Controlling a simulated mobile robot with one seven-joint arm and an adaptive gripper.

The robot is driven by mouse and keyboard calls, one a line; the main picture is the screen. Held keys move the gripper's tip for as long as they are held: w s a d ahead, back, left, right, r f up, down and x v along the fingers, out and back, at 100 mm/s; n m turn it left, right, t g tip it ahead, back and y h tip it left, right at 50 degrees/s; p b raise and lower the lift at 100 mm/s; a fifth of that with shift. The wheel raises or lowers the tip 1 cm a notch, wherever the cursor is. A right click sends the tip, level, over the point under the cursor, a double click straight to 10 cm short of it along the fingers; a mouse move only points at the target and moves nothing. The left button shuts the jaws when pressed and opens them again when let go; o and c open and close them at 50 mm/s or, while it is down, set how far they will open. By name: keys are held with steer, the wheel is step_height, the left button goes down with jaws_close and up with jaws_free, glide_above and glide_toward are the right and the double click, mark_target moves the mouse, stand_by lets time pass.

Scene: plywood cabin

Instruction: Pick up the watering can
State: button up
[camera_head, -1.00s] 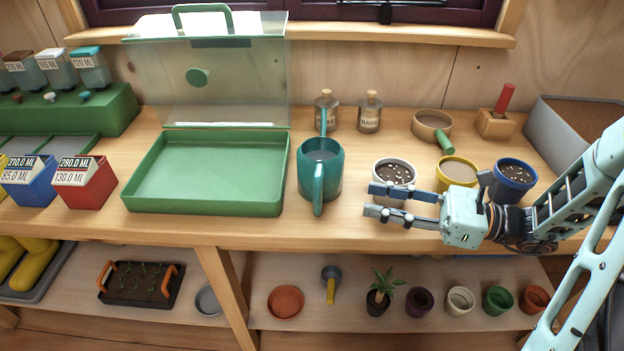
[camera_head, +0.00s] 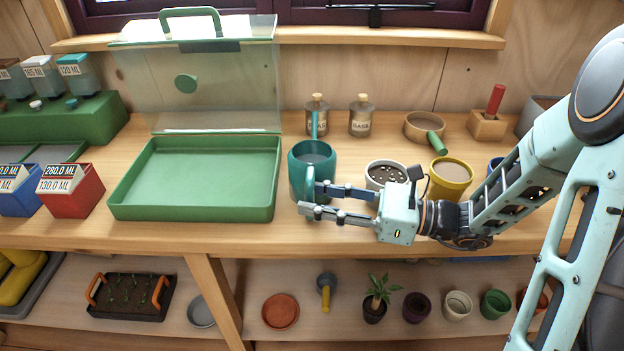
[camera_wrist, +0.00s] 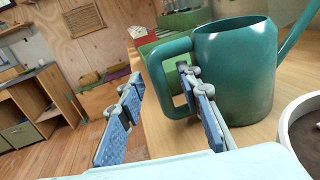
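The teal watering can (camera_head: 320,162) stands upright on the wooden workbench, right of the green tray. Its handle faces the front of the bench and its spout points to the back. My gripper (camera_head: 304,198) is open at the handle. In the wrist view the watering can (camera_wrist: 236,70) fills the upper right, with its handle to the left. There the right finger of my gripper (camera_wrist: 165,125) overlaps the handle's loop and the left finger is outside it, with a gap between them. I cannot tell whether a finger touches the handle.
The green tray (camera_head: 125,198) with its clear lid stands close on the left. A white pot (camera_head: 372,180) and a yellow pot (camera_head: 452,190) stand close on the right. Two corked bottles (camera_head: 361,118) are behind. Bare bench lies in front of the can.

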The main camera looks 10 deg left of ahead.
steer(key=shift+a, duration=0.1)
steer(key=shift+c, duration=0.3)
jaws_close()
steer(key=shift+r, duration=0.15)
